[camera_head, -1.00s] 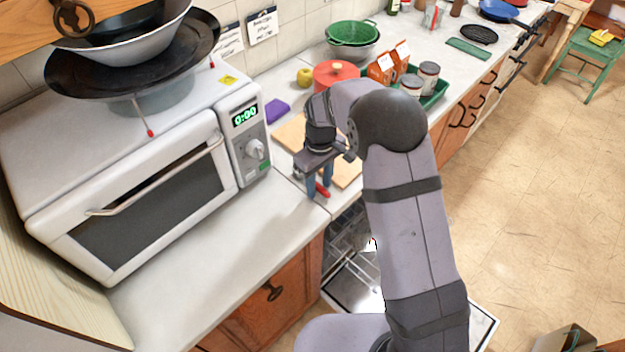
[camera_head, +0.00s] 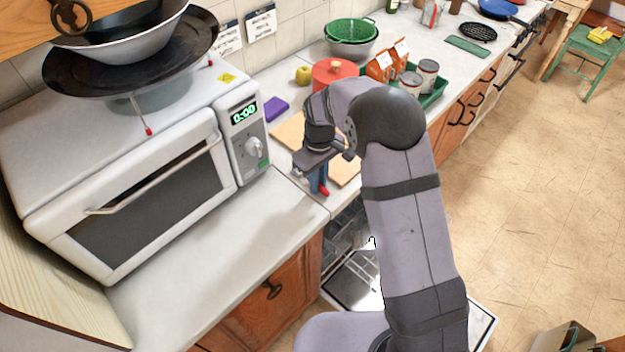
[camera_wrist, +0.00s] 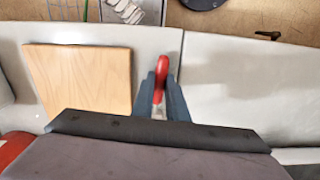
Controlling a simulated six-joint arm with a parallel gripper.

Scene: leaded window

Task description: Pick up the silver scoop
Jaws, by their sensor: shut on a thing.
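My gripper (camera_head: 317,184) is shut on a red-handled utensil (camera_head: 323,190), low over the counter beside the wooden board. In the wrist view, the fingers of my gripper (camera_wrist: 161,90) lie on both sides of the red handle (camera_wrist: 162,68), whose end points to the counter's front edge. A small silvery part shows between the fingers, and a silvery bit (camera_head: 298,175) shows left of them in the head view. This may be the silver scoop; its bowl is mostly hidden. I cannot tell if it touches the counter.
The wooden board (camera_wrist: 85,75) lies just left in the wrist view. A red pot (camera_head: 335,73), a purple item (camera_head: 276,109) and a white oven (camera_head: 150,170) stand nearby. The dishwasher (camera_head: 352,285) is open below. Counter in front of the oven is clear.

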